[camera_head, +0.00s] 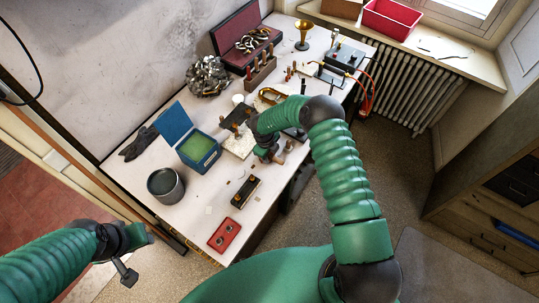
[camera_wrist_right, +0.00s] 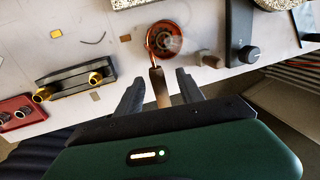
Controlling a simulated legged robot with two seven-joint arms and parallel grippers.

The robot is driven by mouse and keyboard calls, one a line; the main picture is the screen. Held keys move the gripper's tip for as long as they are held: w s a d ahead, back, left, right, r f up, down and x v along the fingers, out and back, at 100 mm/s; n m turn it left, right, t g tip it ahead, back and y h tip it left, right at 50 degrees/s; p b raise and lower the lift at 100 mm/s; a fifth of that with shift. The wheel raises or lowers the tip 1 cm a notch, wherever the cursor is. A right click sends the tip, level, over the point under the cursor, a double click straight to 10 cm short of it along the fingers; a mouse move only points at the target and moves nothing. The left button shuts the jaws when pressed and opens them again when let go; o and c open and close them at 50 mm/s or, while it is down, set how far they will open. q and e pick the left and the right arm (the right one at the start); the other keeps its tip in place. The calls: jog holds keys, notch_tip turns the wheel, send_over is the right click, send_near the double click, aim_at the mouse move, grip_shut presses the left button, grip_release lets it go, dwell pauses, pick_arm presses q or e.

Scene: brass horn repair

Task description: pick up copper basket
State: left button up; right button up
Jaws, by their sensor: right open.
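The copper basket (camera_wrist_right: 165,40) shows in the right wrist view as a round copper cup with a rod and a brownish handle (camera_wrist_right: 158,88) pointing toward me. My right gripper (camera_wrist_right: 158,85) is open, with one finger on each side of the handle; I cannot tell whether either touches it. In the head view my right gripper (camera_head: 267,152) is low over the front edge of the white table, and the basket is mostly hidden there. My left gripper (camera_head: 128,273) hangs off the table at lower left, its jaws too small to read.
Left of the basket are a black block with brass fittings (camera_wrist_right: 75,80) and a red block (camera_head: 224,235). A black device with a knob (camera_wrist_right: 240,40) stands to its right. A blue box with green contents (camera_head: 197,147) and a dark round pot (camera_head: 165,186) stand on the table (camera_head: 130,180).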

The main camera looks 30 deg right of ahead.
jog(key=shift+a, duration=0.35)
jog(key=shift+c, duration=0.6)
jog(key=shift+a+r, duration=0.1)
jog(key=shift+r, duration=0.05)
jog(key=c, duration=0.5)
jog(key=shift+s+d, duration=0.1)
jog(key=shift+d, duration=0.2)
grip_shut()
jog(key=shift+d, duration=0.2)
